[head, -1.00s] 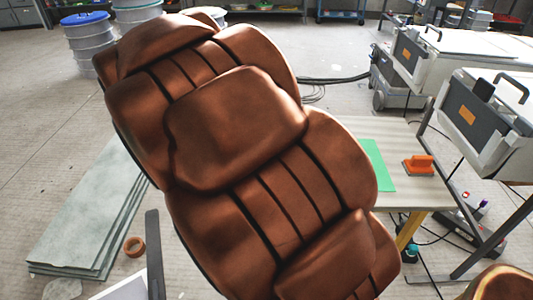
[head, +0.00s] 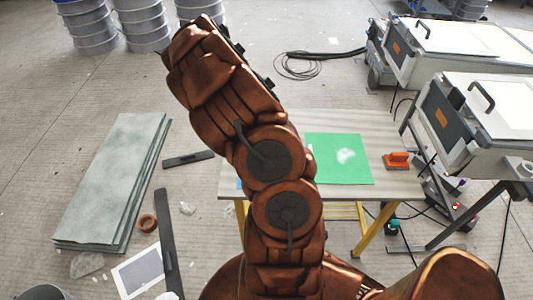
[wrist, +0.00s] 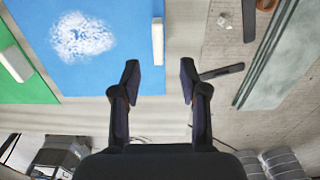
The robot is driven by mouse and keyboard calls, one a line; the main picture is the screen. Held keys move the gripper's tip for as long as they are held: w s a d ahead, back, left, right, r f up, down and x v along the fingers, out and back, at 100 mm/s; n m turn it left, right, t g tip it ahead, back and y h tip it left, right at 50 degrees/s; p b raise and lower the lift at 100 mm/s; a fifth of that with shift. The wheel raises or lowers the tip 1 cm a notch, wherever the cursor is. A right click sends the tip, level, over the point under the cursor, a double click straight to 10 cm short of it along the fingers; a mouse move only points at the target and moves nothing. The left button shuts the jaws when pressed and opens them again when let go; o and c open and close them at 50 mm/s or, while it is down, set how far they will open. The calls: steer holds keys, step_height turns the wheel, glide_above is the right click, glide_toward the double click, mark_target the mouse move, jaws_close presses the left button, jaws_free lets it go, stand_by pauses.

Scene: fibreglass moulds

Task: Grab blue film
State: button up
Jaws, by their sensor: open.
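The blue film (wrist: 110,75) lies flat on the table, with a white powdery patch on it and a white block (wrist: 158,42) at its edge. In the head view my arm covers nearly all of the film, and only a small blue sliver (head: 240,184) shows. My gripper (wrist: 159,80) is open and empty, with its fingers apart, in the wrist view. It appears above the table's edge, beside the film. The head view does not show the gripper's fingers.
A green film (head: 358,165) with a white patch lies on the table (head: 405,185). Grey-green sheets (head: 112,185) are stacked on the floor at left. White-lidded machines (head: 490,110) stand at right.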

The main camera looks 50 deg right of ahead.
steer(key=shift+d+f, duration=0.1)
steer(key=shift+d, duration=0.1)
step_height(320, 180, down, 2)
steer(key=shift+p, duration=0.3)
steer(key=shift+s+a+f+p, duration=0.15)
steer(key=shift+f+p, duration=0.9)
steer(key=shift+f, duration=1.8)
jaws_close()
